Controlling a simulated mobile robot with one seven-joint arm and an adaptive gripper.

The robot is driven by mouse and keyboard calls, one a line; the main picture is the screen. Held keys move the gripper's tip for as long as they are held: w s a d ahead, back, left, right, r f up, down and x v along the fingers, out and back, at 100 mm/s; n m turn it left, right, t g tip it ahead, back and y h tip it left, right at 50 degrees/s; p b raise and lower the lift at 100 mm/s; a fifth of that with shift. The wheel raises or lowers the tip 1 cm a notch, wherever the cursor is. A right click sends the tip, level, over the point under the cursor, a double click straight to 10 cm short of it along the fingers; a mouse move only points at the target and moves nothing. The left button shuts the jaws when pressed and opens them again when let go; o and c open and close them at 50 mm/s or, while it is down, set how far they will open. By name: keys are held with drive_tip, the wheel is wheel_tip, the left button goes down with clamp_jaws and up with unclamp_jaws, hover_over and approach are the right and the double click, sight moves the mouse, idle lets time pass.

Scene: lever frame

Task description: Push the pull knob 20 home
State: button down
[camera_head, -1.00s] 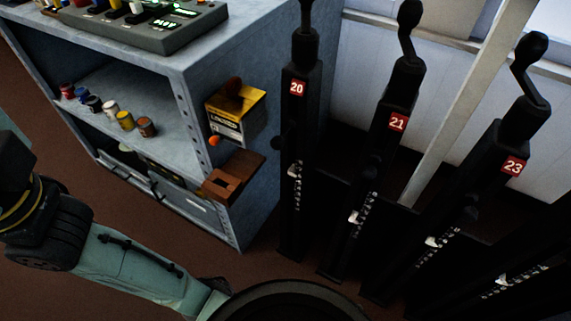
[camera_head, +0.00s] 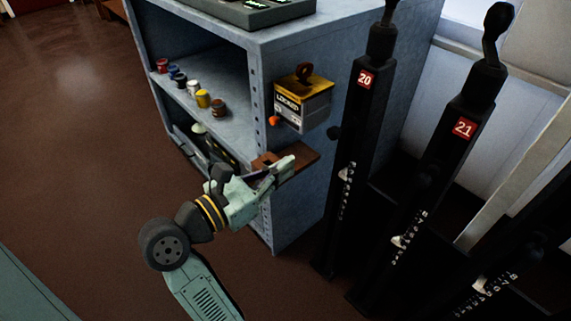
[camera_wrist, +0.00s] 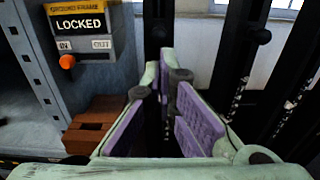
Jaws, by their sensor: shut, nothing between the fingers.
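The black post (camera_head: 350,170) with the red plate 20 (camera_head: 365,80) stands right of the grey cabinet. In the wrist view this knob (camera_wrist: 160,32) shows dark against the dark post, above the fingertips. My gripper (camera_head: 290,163) is shut and empty, left of the post and lower than the knob, apart from it in the head view. In the wrist view my fingers (camera_wrist: 166,78) point toward the post. How far the knob sticks out is hard to tell.
A box marked LOCKED (camera_head: 302,100) hangs on the cabinet side (camera_head: 300,215), close to my gripper. A brown wooden bracket (camera_head: 305,160) lies right by the fingers. Post 21 (camera_head: 440,150) stands to the right. Open floor (camera_head: 80,130) lies left.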

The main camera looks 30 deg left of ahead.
sight(331, 136)
drive_tip(key=p+x, duration=0.2)
drive_tip(key=x, duration=0.7)
drive_tip(key=shift+w+d+r, duration=0.1)
drive_tip(key=shift+w+d, duration=0.05)
drive_tip(key=shift+w, duration=0.15)
drive_tip(key=shift+w+d, duration=0.2)
drive_tip(key=shift+w, duration=0.35)
drive_tip(key=shift+x, duration=1.5)
